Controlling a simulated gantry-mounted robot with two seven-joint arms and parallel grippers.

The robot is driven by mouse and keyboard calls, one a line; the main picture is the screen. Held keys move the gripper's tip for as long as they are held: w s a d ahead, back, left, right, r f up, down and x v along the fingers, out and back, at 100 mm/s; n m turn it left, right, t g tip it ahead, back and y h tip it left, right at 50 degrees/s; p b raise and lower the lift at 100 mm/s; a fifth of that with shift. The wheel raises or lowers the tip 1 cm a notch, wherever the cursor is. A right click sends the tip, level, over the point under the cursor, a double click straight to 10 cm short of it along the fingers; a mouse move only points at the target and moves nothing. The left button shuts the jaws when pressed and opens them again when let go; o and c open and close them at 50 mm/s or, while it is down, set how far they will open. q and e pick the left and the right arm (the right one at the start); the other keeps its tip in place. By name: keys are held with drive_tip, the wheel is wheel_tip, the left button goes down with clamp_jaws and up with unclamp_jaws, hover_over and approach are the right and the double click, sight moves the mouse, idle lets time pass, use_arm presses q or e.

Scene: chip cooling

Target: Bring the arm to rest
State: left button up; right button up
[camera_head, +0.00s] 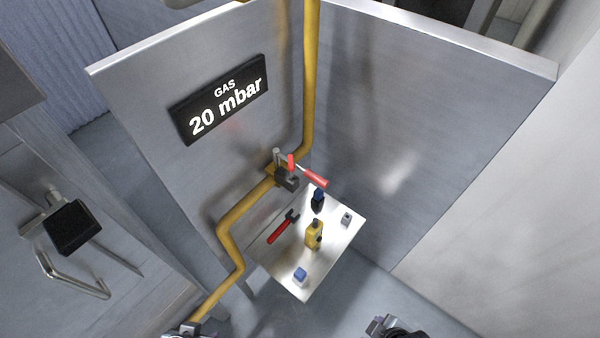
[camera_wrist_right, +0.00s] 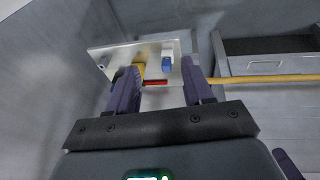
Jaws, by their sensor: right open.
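My right gripper (camera_head: 392,328) shows at the bottom edge of the head view, right of centre and apart from the small metal shelf (camera_head: 305,288). In the right wrist view its two fingers (camera_wrist_right: 159,72) are spread, with nothing held between them. The shelf lies beyond them in that view. My left gripper (camera_head: 190,330) is cut off by the bottom edge of the head view, close to the lower end of the yellow pipe; its jaws cannot be made out.
The shelf carries a red wrench (camera_head: 281,230), a yellow device (camera_head: 313,235), a dark blue bottle (camera_head: 318,199) and small blocks. A red-handled valve (camera_head: 287,178) sits on the yellow pipe (camera_head: 309,80). Metal panels stand behind; floor space lies right of the shelf.

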drive_tip(key=d+r+m+p, duration=0.1)
drive_tip(key=r+m+p, duration=0.2)
drive_tip(key=r+p, duration=0.6)
drive_tip(key=d+r+m+p, duration=0.2)
drive_tip(key=r+m+p, duration=0.2)
drive_tip(key=r+p, duration=0.5)
wheel_tip(320, 180, up, 3)
drive_tip(key=shift+w+d+f+m+h, duration=0.1)
drive_tip(key=shift+w+d+m+h, duration=0.2)
drive_tip(key=shift+h, duration=0.1)
idle(0.9)
